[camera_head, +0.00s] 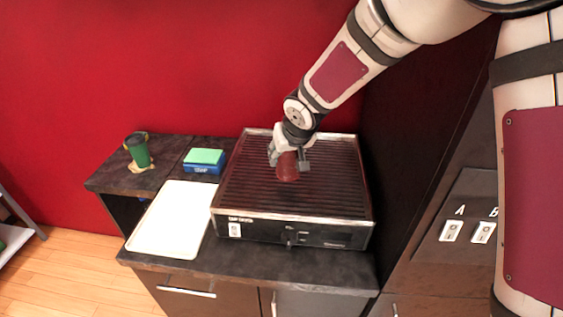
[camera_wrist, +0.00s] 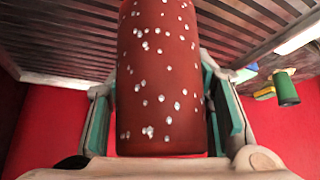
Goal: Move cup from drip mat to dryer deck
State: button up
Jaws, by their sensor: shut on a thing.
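A red-brown cup (camera_head: 288,170) is between the fingers of my gripper (camera_head: 289,162), over the middle of the ribbed dark dryer deck (camera_head: 250,190). In the wrist view the cup (camera_wrist: 160,80) fills the centre, dotted with white drops, with a teal finger pad on each side. My gripper is shut on it. I cannot tell whether the cup's base touches the deck. A flat white mat (camera_head: 170,222), likely the drip mat, lies bare to the left of the deck.
A green cup (camera_head: 139,152) stands on a tan pad at the back left. A blue block with a green top (camera_head: 203,158) sits between it and the deck. The red wall (camera_head: 200,60) is behind. A dark cabinet with switches (camera_head: 451,231) rises on the right.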

aim_at(281, 162)
jog(key=shift+w+a, duration=0.4)
jog(key=shift+a, duration=0.1)
notch_tip(281, 162, down, 2)
jog(key=shift+a+f+p, duration=0.15)
jog(key=shift+p, duration=0.25)
jog(key=shift+w+f, duration=0.15)
jog(key=shift+f, duration=0.5)
jog(key=shift+f, duration=0.1)
jog(key=o, duration=1.4)
jog(key=shift+c, duration=0.2)
